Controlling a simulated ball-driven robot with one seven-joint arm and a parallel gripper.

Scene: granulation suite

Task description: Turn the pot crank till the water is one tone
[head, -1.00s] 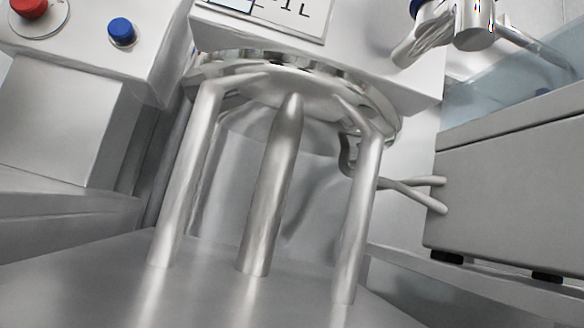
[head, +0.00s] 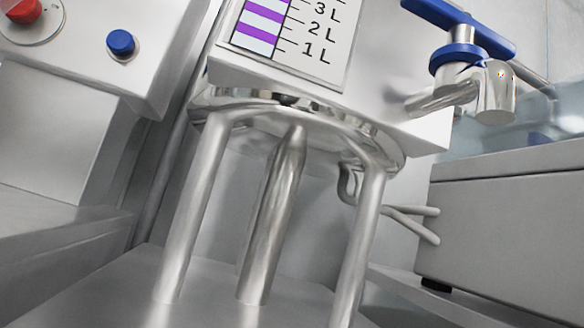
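The pot (head: 415,135) is a pale box-like vessel, seen only in its lower part at the top of the view, on a round polished metal base (head: 330,135) with thick metal legs. Its level window (head: 257,22) shows purple bands alternating with pale bands, beside marks for 1 L, 2 L and 3 L. The upper part of the window is cut off. A metal tap (head: 495,95) with a blue handle (head: 445,12) sticks out at the pot's right. I see no crank that I can identify. My gripper is not in view.
A panel with a red knob (head: 24,10) and a blue button (head: 121,43) is at upper left. A grey metal box (head: 510,220) stands at right. A bent metal rod (head: 347,185) shows behind the right leg. The flat metal surface (head: 120,300) below is clear.

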